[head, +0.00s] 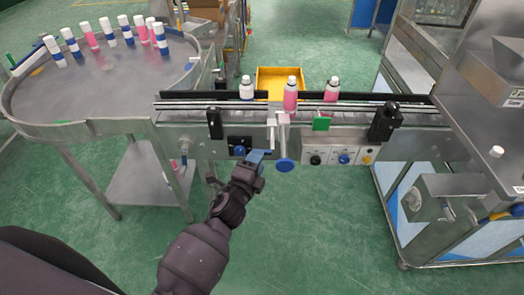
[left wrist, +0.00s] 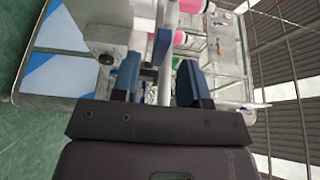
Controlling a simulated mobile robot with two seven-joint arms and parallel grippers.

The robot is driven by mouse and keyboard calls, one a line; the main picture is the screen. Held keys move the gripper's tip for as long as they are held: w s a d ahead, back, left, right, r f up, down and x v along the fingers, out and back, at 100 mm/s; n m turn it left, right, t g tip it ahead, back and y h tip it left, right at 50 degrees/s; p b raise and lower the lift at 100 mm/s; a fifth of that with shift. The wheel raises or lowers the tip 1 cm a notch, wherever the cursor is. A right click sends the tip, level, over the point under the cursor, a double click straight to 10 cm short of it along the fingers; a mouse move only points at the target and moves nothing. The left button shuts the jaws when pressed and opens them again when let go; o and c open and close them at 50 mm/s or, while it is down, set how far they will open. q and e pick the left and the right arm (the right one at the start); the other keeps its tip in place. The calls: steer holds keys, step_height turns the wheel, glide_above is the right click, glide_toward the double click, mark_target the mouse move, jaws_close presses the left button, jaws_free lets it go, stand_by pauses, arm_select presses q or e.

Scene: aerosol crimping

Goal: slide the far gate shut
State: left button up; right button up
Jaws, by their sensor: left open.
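A grey gate rod with a blue round knob (head: 285,164) hangs at the front of the conveyor. A pale gate piece (head: 271,130) stands just left of it, and a green tab (head: 321,123) sits to its right. I cannot tell for certain which of these is the far gate. My left gripper (head: 257,156) is open, just left of the blue knob and in front of the conveyor. In the left wrist view, a grey rod (left wrist: 166,85) shows between the open blue fingers; contact cannot be told. My right gripper is out of view.
Three bottles stand on the conveyor: one white (head: 247,88) and two pink (head: 290,95). A round table (head: 110,85) with several bottles is at left. A steel machine (head: 450,190) stands at right. A yellow bin (head: 280,78) lies behind. Green floor in front is clear.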

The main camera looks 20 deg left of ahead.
arm_select(q)
steer(key=shift+w+d, duration=0.2)
steer(key=shift+w, duration=1.95)
steer(key=shift+c, duration=0.3)
jaws_close()
